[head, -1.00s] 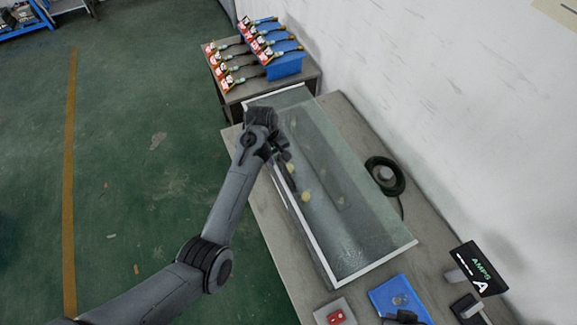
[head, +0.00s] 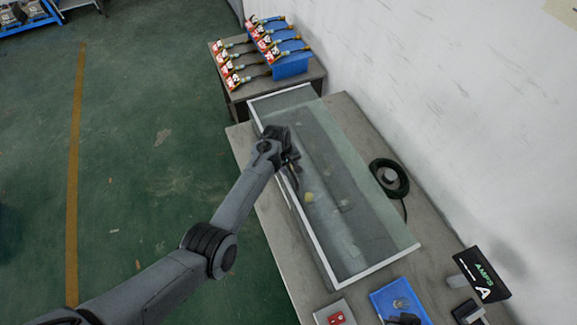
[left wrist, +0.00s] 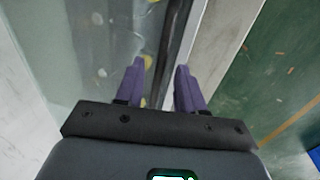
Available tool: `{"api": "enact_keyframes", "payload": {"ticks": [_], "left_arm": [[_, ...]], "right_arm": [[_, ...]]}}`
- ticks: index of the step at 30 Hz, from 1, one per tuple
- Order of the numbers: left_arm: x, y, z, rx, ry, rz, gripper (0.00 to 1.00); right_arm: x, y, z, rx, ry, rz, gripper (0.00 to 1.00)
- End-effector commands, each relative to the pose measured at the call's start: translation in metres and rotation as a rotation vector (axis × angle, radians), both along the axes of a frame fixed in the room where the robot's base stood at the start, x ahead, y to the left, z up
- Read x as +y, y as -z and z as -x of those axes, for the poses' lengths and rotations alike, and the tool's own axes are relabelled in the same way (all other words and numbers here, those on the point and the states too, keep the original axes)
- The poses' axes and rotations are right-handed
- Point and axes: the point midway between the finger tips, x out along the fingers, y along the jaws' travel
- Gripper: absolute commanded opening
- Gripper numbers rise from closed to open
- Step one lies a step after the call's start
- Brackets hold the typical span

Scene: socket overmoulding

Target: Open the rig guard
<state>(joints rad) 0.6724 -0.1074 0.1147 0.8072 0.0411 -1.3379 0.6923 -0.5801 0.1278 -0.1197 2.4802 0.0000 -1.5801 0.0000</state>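The rig guard (head: 365,190) is a long clear cover with a white frame, lying shut-looking over the grey rig on the bench. Its clear panel and pale frame edge also show in the left wrist view (left wrist: 201,32). My left gripper (head: 293,178) is at the guard's left long side, by the frame edge. In the left wrist view its two purple fingers (left wrist: 160,72) stand apart, with a dark bar (left wrist: 176,35) beyond the gap between them. I cannot tell whether they touch the bar. Yellow pieces (head: 309,197) show through the panel. My right gripper is not seen.
A side table with a blue rack (head: 290,66) of red-tagged parts stands behind. A black cable coil (head: 389,178) lies right of the guard, near the wall. A blue tray (head: 385,300), a red part (head: 337,317) and a black AMPS display (head: 483,273) are in front.

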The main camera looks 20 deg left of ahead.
Motion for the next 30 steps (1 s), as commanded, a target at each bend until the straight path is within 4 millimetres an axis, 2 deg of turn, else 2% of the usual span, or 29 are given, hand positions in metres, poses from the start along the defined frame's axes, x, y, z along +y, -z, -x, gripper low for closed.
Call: {"api": "enact_keyframes", "payload": {"ticks": [8, 15, 16, 30], "left_arm": [[0.0, 0.0008, 0.0, 0.0, 0.0, 0.0, 0.38], [0.0001, 0.0008, 0.0001, 0.001, 0.0, -0.001, 0.01], [0.0001, 0.0007, 0.0001, 0.001, 0.0, -0.001, 0.0], [0.0018, -0.0035, -0.0019, 0.01, -0.005, -0.011, 0.0]], "right_arm": [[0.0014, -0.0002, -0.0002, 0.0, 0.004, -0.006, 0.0], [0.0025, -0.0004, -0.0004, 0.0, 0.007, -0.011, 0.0], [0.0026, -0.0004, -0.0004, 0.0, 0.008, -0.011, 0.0], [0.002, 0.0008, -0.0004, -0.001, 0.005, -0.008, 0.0]]}}
